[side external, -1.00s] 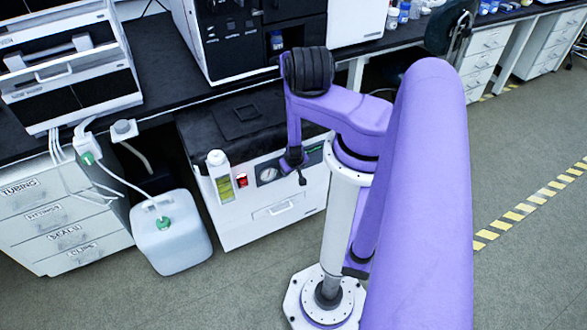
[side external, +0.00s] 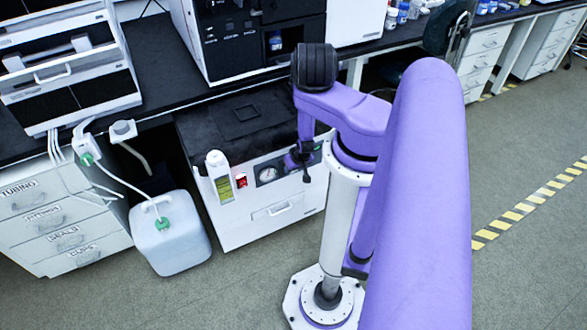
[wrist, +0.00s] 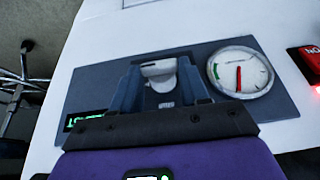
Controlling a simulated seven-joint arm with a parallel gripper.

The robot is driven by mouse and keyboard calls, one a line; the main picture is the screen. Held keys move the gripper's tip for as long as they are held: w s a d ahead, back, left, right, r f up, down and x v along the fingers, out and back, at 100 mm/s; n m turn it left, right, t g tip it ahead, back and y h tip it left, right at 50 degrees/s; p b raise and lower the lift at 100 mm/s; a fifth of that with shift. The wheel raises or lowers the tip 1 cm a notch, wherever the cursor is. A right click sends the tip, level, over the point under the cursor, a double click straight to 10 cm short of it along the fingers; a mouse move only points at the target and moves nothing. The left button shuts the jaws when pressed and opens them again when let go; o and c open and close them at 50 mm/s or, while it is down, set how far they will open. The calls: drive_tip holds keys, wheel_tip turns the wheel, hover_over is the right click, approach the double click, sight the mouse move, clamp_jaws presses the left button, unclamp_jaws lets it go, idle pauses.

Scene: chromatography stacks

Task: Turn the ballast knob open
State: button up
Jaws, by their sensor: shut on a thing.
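The ballast knob (wrist: 158,69) is a pale grey knob on the dark blue-grey front panel (wrist: 85,88) of the white unit. In the wrist view, my gripper (wrist: 159,84) has one finger on each side of the knob and is shut on it. A small label shows below the knob between the fingers. In the side view, my gripper (side external: 303,167) is at the right part of the unit's front panel. The knob is hidden there behind my gripper and arm.
A round gauge (wrist: 240,72) with a red needle is close to the right finger. A lit red switch (wrist: 308,60) is farther right. A green display (wrist: 85,120) is partly covered at lower left. A bottle (side external: 219,176) is mounted at the unit's left front.

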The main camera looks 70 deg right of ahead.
drive_tip(key=o, duration=1.1)
drive_tip(key=shift+c, duration=0.2)
drive_tip(key=v, duration=1.7)
drive_tip(key=shift+r, duration=0.25)
